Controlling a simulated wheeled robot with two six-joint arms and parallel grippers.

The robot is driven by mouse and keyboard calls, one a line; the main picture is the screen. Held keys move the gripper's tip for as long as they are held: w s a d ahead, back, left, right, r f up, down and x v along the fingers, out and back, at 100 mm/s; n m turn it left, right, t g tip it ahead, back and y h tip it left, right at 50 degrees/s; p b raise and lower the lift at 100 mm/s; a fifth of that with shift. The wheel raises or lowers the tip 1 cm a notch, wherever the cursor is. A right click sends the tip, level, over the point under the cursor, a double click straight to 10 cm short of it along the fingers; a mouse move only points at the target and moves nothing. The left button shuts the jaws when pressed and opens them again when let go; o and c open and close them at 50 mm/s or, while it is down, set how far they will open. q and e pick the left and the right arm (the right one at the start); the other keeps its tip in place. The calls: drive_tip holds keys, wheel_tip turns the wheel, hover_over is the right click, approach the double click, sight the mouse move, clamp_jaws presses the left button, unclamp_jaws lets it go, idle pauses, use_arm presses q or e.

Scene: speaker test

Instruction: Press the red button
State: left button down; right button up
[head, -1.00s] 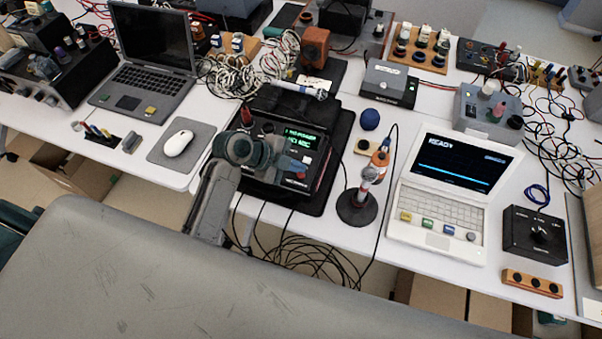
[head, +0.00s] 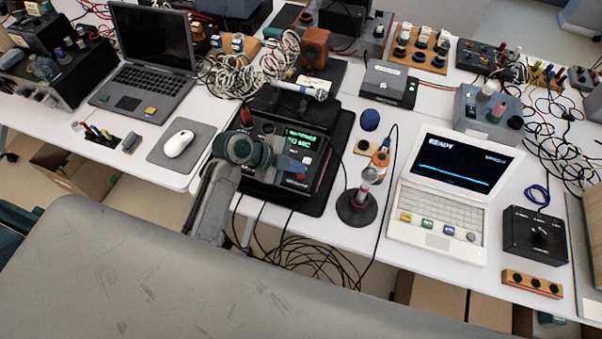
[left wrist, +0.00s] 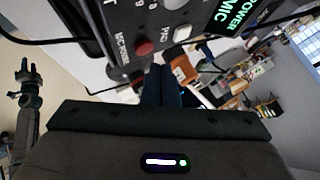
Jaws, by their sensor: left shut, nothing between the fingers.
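The red button (left wrist: 144,48) is on the black device's panel in the left wrist view, beside a white button (left wrist: 182,33). In the head view the black device (head: 322,182) has a lit green display, and a small red patch shows by my fingertips, likely the button. My left gripper (head: 291,167) is shut and empty over the panel's front right. In the left wrist view its dark fingers (left wrist: 160,78) point near the red button; I cannot tell whether they touch it. My right gripper (left wrist: 25,72) shows small at the far left there, its jaws unclear.
A microphone (head: 303,90) lies behind the device. A stand with a red-and-white tool (head: 358,208) and a white laptop (head: 440,240) are on the right. A mouse (head: 178,143) on a pad lies left. Black cables hang in front of the table.

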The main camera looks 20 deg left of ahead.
use_arm(q)
drive_tip(key=shift+f, duration=0.1)
idle(0.5)
drive_tip(key=shift+f+b, duration=0.3)
drive_tip(key=shift+f, duration=0.1)
drive_tip(key=shift+f+b, duration=0.35)
drive_tip(key=shift+f, duration=0.1)
idle(0.6)
drive_tip(key=shift+r+p, duration=0.85)
drive_tip(key=shift+r, duration=0.15)
wheel_tip(320, 180, up, 6)
drive_tip(key=p, duration=0.4)
drive_tip(key=shift+p, duration=0.35)
drive_tip(key=shift+f, duration=0.15)
